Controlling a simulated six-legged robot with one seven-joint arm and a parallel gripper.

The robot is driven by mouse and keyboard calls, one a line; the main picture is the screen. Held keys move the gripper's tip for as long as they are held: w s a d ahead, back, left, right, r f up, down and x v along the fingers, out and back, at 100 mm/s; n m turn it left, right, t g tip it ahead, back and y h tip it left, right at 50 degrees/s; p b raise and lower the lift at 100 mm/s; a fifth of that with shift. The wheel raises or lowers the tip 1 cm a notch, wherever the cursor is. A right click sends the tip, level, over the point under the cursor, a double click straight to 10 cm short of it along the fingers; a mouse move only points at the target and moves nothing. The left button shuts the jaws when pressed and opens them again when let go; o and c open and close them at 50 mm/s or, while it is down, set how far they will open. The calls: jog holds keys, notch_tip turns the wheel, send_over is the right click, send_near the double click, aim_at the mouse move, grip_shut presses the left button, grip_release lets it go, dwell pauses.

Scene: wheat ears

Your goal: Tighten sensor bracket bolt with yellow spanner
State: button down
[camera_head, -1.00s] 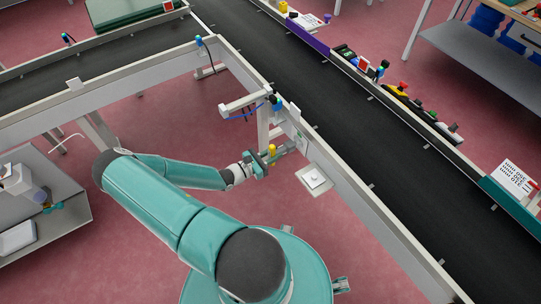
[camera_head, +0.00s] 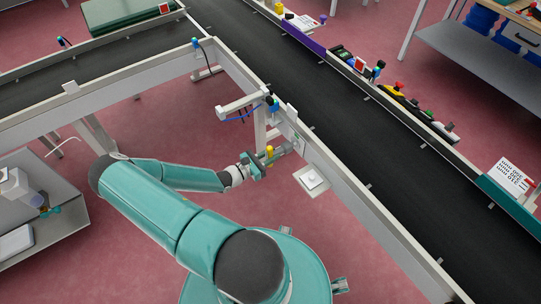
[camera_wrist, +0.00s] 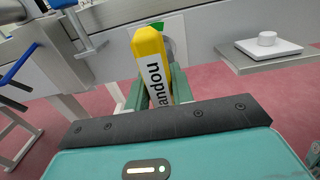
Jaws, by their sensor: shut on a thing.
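My gripper (camera_head: 262,162) is at the side of the conveyor frame in the head view. It is shut on a yellow spanner (camera_head: 270,152), of which only a small yellow part shows there. The grey sensor bracket (camera_head: 243,103), with a blue sensor and cable, sticks out above and left of my gripper. I cannot make out the bolt or whether the spanner touches it.
A small shelf with a white round knob (camera_head: 312,179) juts from the frame right of my gripper. The conveyor belt (camera_head: 390,155) runs behind, with several small items along its far rail. A side table (camera_head: 50,225) stands at left. Red floor is open between.

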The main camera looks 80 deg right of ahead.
jog(key=shift+x, duration=1.2)
jog(key=shift+m, duration=1.2)
jog(key=shift+m, duration=1.2)
jog(key=shift+a+m, duration=0.1)
jog(key=shift+m, duration=1.1)
jog(key=shift+s, duration=0.1)
